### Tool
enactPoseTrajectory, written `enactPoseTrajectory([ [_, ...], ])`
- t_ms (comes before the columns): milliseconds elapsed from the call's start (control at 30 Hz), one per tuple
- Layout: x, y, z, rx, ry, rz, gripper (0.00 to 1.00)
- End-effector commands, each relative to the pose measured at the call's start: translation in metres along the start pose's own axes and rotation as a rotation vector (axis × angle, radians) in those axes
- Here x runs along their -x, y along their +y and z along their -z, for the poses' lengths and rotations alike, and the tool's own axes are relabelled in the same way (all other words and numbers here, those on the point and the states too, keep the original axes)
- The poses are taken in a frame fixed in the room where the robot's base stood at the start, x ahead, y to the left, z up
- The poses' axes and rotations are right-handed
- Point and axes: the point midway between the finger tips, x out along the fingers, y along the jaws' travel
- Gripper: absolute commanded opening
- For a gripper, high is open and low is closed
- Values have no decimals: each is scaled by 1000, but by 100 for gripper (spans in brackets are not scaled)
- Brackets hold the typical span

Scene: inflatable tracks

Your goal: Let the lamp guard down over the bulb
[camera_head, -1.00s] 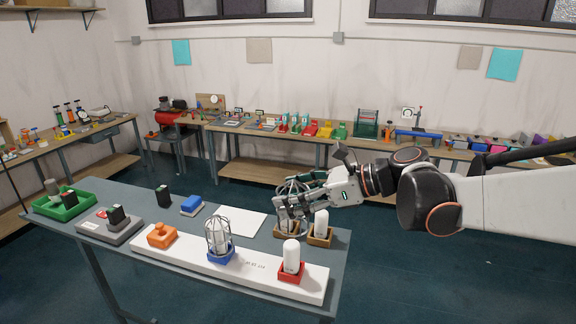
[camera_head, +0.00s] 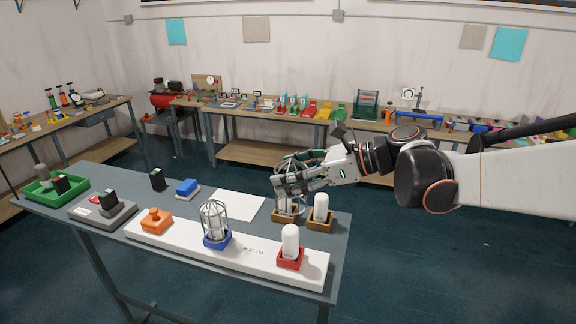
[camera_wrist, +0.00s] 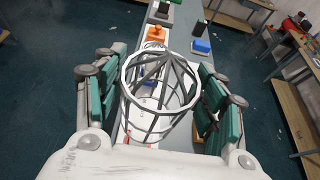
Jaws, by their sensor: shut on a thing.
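My gripper (camera_head: 281,181) is shut on a grey wire lamp guard (camera_head: 292,158), near the brown boxes at the bench's right end. In the wrist view the guard (camera_wrist: 161,86) sits between the green finger pads, its round ring toward me. A white bulb (camera_head: 290,242) stands bare and upright in a red base (camera_head: 290,260) on a white board. A caged bulb (camera_head: 214,222) stands in a blue base (camera_head: 217,241) to its left. Another white bulb (camera_head: 321,206) stands in a brown box (camera_head: 320,223). The fingers partly hide what stands in the other brown box (camera_head: 284,215).
The white board (camera_head: 262,262) also bears an orange block (camera_head: 156,221). A white sheet (camera_head: 236,205) lies flat behind it. A grey unit (camera_head: 103,213), a green tray (camera_head: 55,191) and a blue block (camera_head: 187,187) are at the left. Floor is open behind the bench.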

Motion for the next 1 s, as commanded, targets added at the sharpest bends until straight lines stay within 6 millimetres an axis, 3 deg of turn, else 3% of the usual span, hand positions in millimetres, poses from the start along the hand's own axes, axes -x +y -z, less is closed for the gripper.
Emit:
enactPoseTrajectory([
  [433,-16,0,38,0,0,0,41],
  [1000,-17,0,41,0,0,0,41],
])
